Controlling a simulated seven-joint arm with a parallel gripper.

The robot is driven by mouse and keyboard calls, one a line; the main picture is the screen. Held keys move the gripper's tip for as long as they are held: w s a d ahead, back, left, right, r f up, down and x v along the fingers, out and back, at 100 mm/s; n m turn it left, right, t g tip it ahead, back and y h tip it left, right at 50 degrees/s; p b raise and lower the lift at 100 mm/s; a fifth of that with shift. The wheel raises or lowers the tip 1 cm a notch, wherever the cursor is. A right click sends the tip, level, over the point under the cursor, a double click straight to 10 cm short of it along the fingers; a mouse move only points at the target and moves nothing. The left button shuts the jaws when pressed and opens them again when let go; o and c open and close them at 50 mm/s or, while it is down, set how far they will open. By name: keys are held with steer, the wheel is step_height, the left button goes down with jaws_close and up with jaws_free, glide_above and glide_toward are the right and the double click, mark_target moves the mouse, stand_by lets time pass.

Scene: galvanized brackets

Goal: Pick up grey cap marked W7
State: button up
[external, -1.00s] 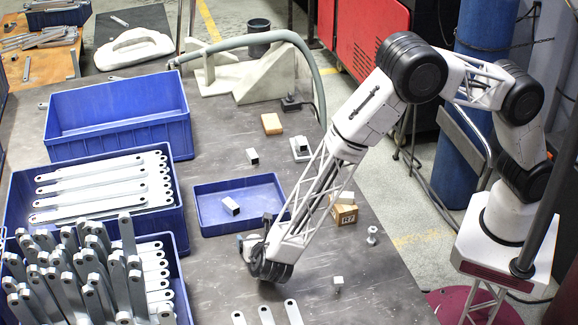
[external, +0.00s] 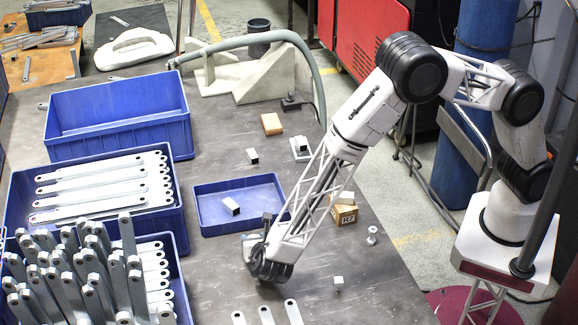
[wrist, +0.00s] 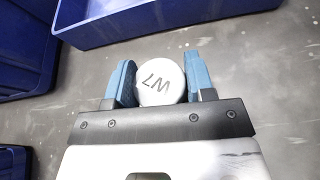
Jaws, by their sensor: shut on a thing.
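The grey cap marked W7 (wrist: 161,84) is a round, pale piece that sits between the two blue fingers of my gripper (wrist: 161,85) in the wrist view. The marking appears upside down there. Both fingers press against its sides, so the gripper is shut on it. In the external view my gripper (external: 258,262) is low at the table, just in front of the small blue tray, and the cap is mostly hidden. I cannot tell whether the cap touches the table.
A wooden block marked K7 (external: 343,215) stands right of my forearm. Blue bins with metal brackets fill the left, beside an empty blue bin (external: 120,130). Small metal pieces (external: 338,282) lie at right.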

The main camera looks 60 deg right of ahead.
steer(key=shift+r, duration=0.15)
steer(key=shift+r, duration=0.45)
steer(key=shift+s+d+r, duration=0.1)
steer(key=shift+s+r, duration=0.05)
steer(key=shift+r, duration=0.45)
steer(key=shift+s+d+r, duration=0.1)
steer(key=shift+r, duration=0.5)
steer(key=s+d, duration=0.2)
steer(key=s, duration=0.2)
steer(key=s+d+r, duration=0.1)
steer(key=s+d, duration=0.2)
steer(key=s, duration=0.1)
steer(key=s+d, duration=0.3)
steer(key=s, duration=0.2)
steer(key=shift+d+r, duration=0.2)
